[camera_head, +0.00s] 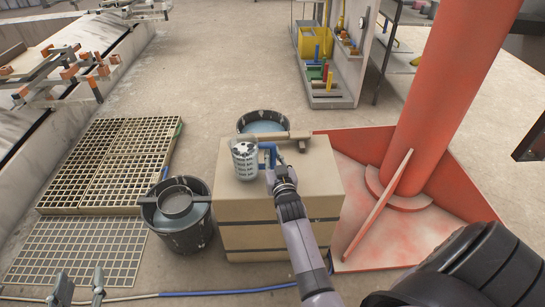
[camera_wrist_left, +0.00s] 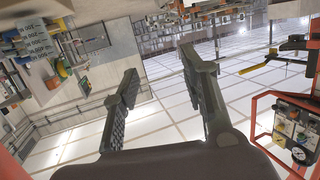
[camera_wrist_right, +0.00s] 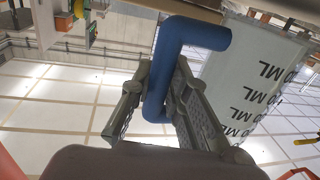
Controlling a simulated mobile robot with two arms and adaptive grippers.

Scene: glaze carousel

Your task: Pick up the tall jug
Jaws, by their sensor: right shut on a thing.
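The tall jug (camera_head: 244,162) is pale with printed markings and a blue handle (camera_head: 268,153). In the head view it appears upright over the left part of the top of a tan box (camera_head: 270,205); I cannot tell whether its base touches. My right gripper (camera_head: 278,172) is shut on the blue handle, to the right of the jug body. In the right wrist view, the fingers (camera_wrist_right: 160,75) lie on both sides of the handle, and the jug wall with "ML" print (camera_wrist_right: 260,75) is beside them. My left gripper (camera_head: 80,287) is open and empty at the lower left, far from the jug.
A bucket (camera_head: 185,238) with a sieve stands left of the box, another bucket (camera_head: 262,123) behind it. A wooden-handled tool (camera_head: 285,136) lies near the box's back edge. A red column (camera_head: 445,90) rises at right. Floor gratings (camera_head: 110,160) lie at left.

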